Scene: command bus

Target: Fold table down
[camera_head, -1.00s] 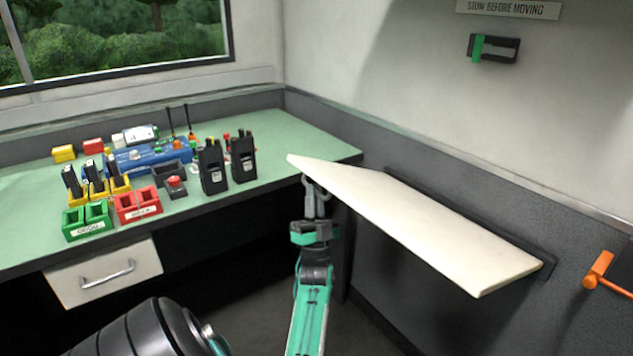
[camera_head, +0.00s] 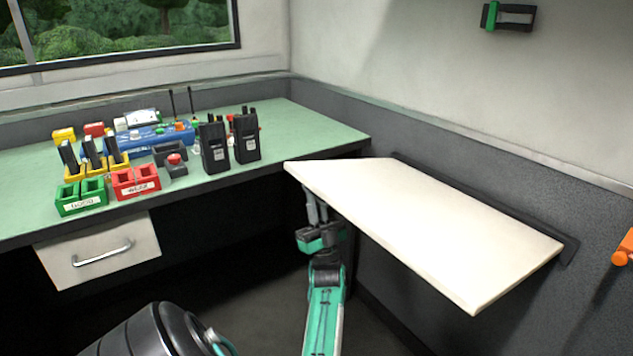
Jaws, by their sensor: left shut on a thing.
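The fold-down table (camera_head: 420,225) is a white rectangular leaf hinged to the dark wall panel at the right of the head view. It stands out from the wall, with its top facing up toward me and its free edge toward the left and front. My left gripper (camera_head: 314,205) reaches up from below at the leaf's far left corner. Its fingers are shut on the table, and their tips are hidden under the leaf. My right gripper is not in view.
A green desk (camera_head: 285,130) with radios, coloured bins and a blue device stands at the left and back, close to the leaf's far corner. A drawer (camera_head: 100,252) is below it. An orange handle (camera_head: 623,250) is at the right edge. A black-green clip (camera_head: 510,16) is on the wall.

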